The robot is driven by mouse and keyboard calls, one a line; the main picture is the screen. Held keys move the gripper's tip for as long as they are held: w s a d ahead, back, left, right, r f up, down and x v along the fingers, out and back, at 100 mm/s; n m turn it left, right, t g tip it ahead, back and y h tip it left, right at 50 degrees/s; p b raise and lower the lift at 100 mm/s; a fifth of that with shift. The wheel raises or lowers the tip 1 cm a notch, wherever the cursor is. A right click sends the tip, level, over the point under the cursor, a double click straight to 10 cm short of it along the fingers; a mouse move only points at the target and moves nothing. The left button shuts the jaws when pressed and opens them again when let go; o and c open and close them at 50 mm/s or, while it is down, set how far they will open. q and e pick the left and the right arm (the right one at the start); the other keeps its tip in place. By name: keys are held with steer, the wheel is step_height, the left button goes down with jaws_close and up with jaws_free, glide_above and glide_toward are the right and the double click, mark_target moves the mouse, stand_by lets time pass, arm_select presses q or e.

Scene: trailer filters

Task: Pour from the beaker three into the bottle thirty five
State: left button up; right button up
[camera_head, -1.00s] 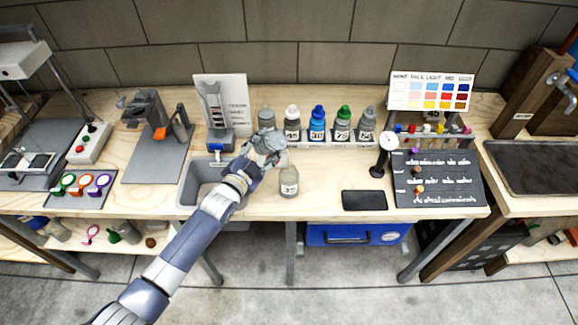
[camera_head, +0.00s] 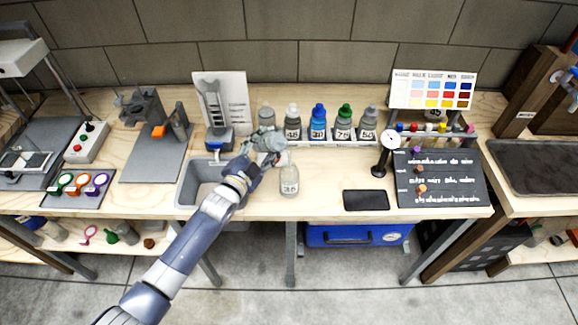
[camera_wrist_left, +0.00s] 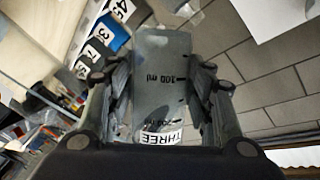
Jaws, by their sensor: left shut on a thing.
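My left gripper (camera_head: 266,141) is over the workbench beside the sink's right edge. In the left wrist view its fingers (camera_wrist_left: 160,88) are shut on a clear beaker (camera_wrist_left: 162,80) labelled THREE with 100 ml and 200 ml marks. The beaker looks tilted, and the gripper mostly hides it in the head view. Bottle thirty five (camera_head: 289,181), a small greyish bottle with a white label, stands upright on the bench just below and right of the gripper, apart from it. Its cap does not show. Whether liquid is in the beaker I cannot tell. My right gripper is not in view.
A rack (camera_head: 350,142) of several numbered bottles stands behind the gripper. The grey sink (camera_head: 200,183) lies to its left. A black phone-like slab (camera_head: 366,200), a gauge on a stand (camera_head: 388,150) and a blackboard (camera_head: 440,178) are to the right. The bench around the bottle is clear.

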arm_select(q)
steer(key=shift+d, duration=0.1)
steer(key=shift+s+b, duration=0.1)
steer(key=shift+b, duration=0.25)
steer(key=shift+f+m, duration=0.3)
steer(key=shift+b, duration=0.35)
steer(key=shift+f, duration=0.1)
steer(key=shift+f+b, duration=0.15)
steer(key=shift+b, duration=0.3)
steer(key=shift+w, duration=0.2)
steer(key=shift+s+m+t+b, duration=0.1)
steer(key=shift+m+t+b, duration=0.2)
steer(key=shift+m, duration=0.1)
